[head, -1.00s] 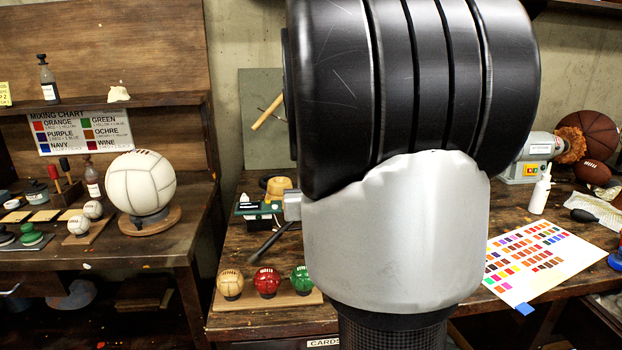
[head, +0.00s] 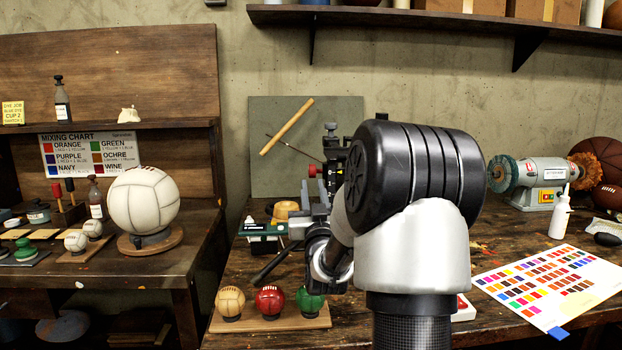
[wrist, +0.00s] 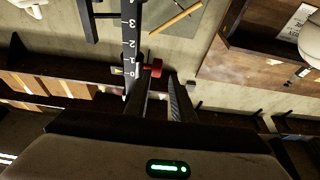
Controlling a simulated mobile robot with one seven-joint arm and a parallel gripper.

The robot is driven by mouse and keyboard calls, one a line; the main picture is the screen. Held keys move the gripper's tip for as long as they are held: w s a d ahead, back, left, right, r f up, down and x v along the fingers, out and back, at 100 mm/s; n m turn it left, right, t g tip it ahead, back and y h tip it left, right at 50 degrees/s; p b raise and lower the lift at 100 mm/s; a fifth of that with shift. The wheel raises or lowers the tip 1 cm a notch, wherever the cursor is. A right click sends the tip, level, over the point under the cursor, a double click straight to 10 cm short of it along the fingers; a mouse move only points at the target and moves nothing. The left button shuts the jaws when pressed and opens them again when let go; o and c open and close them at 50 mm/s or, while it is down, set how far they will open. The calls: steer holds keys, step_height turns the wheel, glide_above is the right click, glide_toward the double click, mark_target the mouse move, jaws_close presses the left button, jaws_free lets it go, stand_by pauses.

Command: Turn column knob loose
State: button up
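The red column knob (head: 312,171) sticks out to the left of a dark upright column (head: 331,150) at the back of the right bench. In the wrist view the red knob (wrist: 153,68) shows beside the column with its white-numbered scale (wrist: 130,45). My gripper (wrist: 161,76) has its two dark fingers apart, with a narrow gap between them. The knob shows at the fingertips, nearer the left finger; I cannot tell whether they touch.
Three small balls on a wooden board (head: 220,325) stand at the bench front. A white bottle (head: 560,215), a colour chart (head: 545,285) and a bench grinder (head: 540,180) are on the right. A white ball (head: 143,198) stands on the left bench.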

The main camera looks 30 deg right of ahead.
steer(key=shift+w+d+r+h, duration=0.1)
steer(key=shift+w+d+h, duration=0.15)
steer(key=shift+d, duration=0.2)
steer(key=x, duration=1.1)
steer(key=shift+w+r+b, duration=0.2)
steer(key=shift+w+b, duration=0.1)
steer(key=shift+b, duration=0.15)
jaws_close()
steer(key=shift+w+d+f+g+p, duration=0.1)
steer(key=shift+f+g+p, duration=0.2)
steer(key=shift+g+p, duration=0.5)
